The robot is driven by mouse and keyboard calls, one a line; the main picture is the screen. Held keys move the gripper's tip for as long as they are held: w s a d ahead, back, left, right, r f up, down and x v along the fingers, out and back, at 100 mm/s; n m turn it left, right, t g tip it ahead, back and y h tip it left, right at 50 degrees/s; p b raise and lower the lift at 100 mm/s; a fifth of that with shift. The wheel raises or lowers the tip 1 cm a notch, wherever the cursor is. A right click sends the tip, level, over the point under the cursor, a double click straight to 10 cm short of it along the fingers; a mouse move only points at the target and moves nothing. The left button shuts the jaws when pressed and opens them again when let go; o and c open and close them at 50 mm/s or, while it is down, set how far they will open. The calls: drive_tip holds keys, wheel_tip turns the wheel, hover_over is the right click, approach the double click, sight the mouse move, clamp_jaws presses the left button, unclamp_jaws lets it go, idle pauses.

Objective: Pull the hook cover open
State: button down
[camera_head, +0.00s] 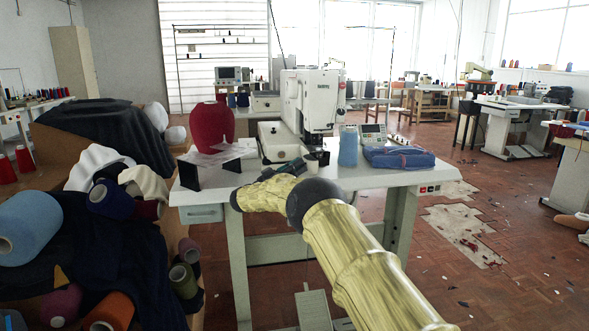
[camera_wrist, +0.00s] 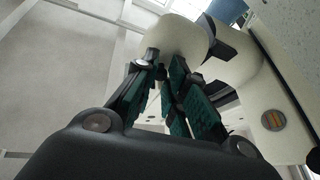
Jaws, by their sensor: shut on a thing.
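The white buttonhole machine (camera_head: 312,98) stands on a pale table. The hook cover appears to be the cream, rounded part (camera_head: 279,140) low at the front of its bed; its exact outline is hard to tell. My gripper (camera_head: 294,167) is at the near side of this part. In the wrist view my gripper (camera_wrist: 165,66) has its dark green fingers close together, their tips against a cream rounded piece (camera_wrist: 178,34), which I take as the hook cover. The fingers partly hide the contact. How far the cover stands open cannot be told.
A red cone (camera_head: 211,124) and a clear sheet on black supports (camera_head: 222,158) are left of the machine. A blue bottle (camera_head: 348,146), a control box (camera_head: 373,135) and a blue pouch (camera_head: 399,157) are at right. Thread spools and cloth fill the left bench (camera_head: 188,236).

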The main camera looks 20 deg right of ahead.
drive_tip(key=c, duration=1.4)
unclamp_jaws()
drive_tip(key=shift+d+r, duration=0.15)
drive_tip(key=shift+c, duration=0.2)
drive_tip(key=shift+a, duration=0.2)
drive_tip(key=v, duration=1.2)
drive_tip(key=shift+w, duration=0.1)
drive_tip(key=shift+c, duration=0.3)
